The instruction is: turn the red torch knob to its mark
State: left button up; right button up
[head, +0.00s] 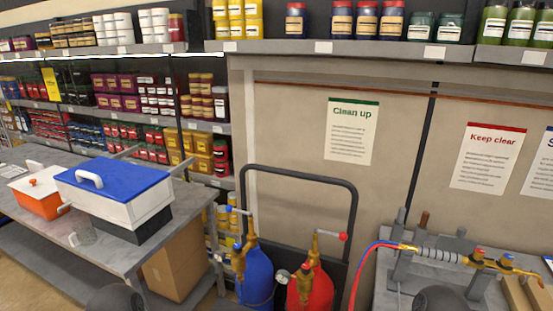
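The torch (440,254) lies across a grey stand on the bench at the right, its grey ribbed handle towards the left and brass valves towards the right. Two small knobs with red and blue on them sit on its brass part, a left knob (479,252) and a right knob (508,258). They are too small to tell for sure which is the red torch knob, and no mark can be made out. Red and blue hoses run from its left end. Neither gripper shows; only dark rounded parts, probably of my arms, show at the bottom edge.
A blue cylinder (255,278) and a red cylinder (311,287) stand on a black-framed cart left of the torch bench (388,262). A blue-lidded cooler (118,190) stands on the left table. Posts rise behind the torch. Stocked shelves line the back.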

aim_at(478, 254)
jog(key=z, duration=1.5)
